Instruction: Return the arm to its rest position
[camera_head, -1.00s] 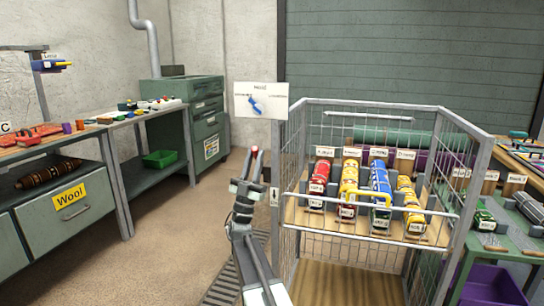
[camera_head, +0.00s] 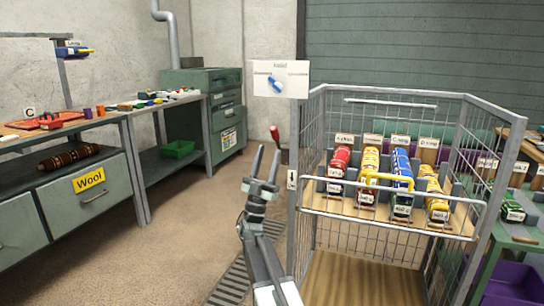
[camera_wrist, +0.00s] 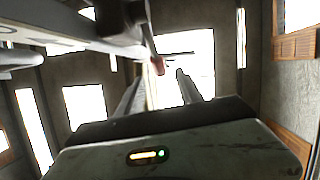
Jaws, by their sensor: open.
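My gripper (camera_head: 267,162) is in the middle of the head view, raised in front of the floor and just left of the wire cage cart. Its two fingers point up and stand apart, with nothing between them. In the wrist view my gripper (camera_wrist: 160,85) also shows its two fingers apart, aimed up towards bright openings overhead. A red-tipped lever (camera_head: 274,133) shows just above the fingertips, beside the cage post.
The wire cage cart (camera_head: 296,190) on the right holds several coloured rollers on a wooden shelf. A sign with a blue pointer (camera_head: 281,79) stands above its left post. Workbenches line the left, one with a Wool drawer (camera_head: 84,196). Open floor (camera_head: 190,215) lies between.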

